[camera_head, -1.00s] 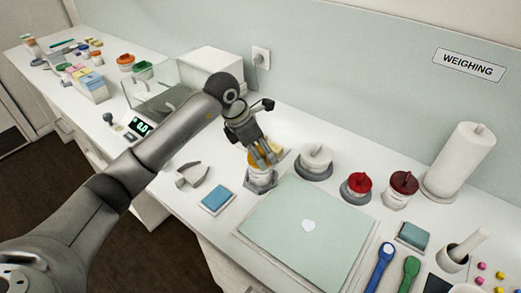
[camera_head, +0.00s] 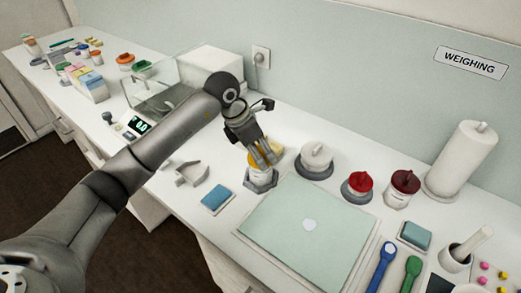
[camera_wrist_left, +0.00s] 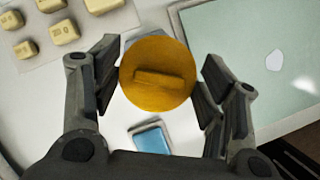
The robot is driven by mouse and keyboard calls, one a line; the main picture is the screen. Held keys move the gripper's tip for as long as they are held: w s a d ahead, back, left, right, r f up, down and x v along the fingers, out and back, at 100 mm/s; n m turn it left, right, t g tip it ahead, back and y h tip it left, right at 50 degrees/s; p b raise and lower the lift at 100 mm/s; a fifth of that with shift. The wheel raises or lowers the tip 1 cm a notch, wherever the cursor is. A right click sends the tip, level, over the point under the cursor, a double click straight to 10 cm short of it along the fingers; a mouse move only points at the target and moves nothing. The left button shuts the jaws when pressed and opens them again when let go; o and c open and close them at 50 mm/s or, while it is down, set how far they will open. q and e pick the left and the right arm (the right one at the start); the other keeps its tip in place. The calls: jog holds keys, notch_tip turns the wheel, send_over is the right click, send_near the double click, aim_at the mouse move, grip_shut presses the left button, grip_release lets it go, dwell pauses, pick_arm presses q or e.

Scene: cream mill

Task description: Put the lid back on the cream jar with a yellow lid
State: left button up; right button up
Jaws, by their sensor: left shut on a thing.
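The cream jar (camera_head: 260,177) stands on the bench, a white jar in a dark grey base. My left gripper (camera_head: 265,160) is right above it, pointing down, with its fingers at the jar's top. In the left wrist view the round yellow lid (camera_wrist_left: 158,92), with a raised bar handle, sits between the fingers of my left gripper (camera_wrist_left: 160,80), which is shut on it. The lid hides the jar below in that view, and the fingers partly cover it in the head view. I cannot tell whether the lid is seated on the rim. My right gripper is not in view.
To the right stand jars with a white lid (camera_head: 317,154), a red lid (camera_head: 359,182) and a dark red lid (camera_head: 405,181). A pale green mat (camera_head: 290,240) lies in front. A blue pad (camera_head: 216,199) and a grey holder (camera_head: 192,174) lie left of the jar.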

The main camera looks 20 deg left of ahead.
pick_arm(q)
jog(key=shift+f+b, duration=0.35)
jog(key=shift+b, duration=0.25)
dwell(1.1)
jog(key=o, duration=0.8)
jog(key=shift+o, duration=0.9)
jog(key=shift+r, duration=0.1)
jog(key=shift+r+p, duration=1.25)
jog(key=shift+r, duration=0.95)
